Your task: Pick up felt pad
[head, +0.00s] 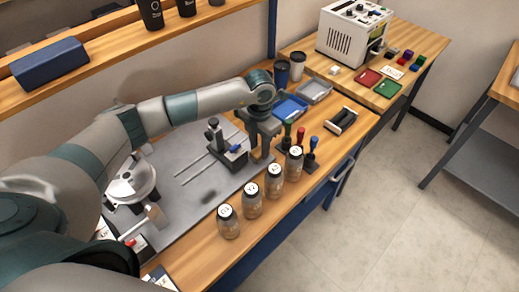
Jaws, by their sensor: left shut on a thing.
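My left gripper (263,150) points down over the back part of the workbench, between the slide fixture and the stamps. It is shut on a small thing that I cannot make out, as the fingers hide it. I cannot clearly tell which thing is the felt pad. A dark, flat, soft-edged patch (209,197) shows on the grey plate (190,210); I cannot tell whether it is a pad or a shadow. My right gripper is not in view.
Several lidded jars (252,201) stand in a row along the bench's front edge. Stamps with coloured handles (301,137), a blue tray (291,108), a grey tray (315,91) and a black roller (341,120) are near the gripper. A slide fixture (226,150) stands left of it.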

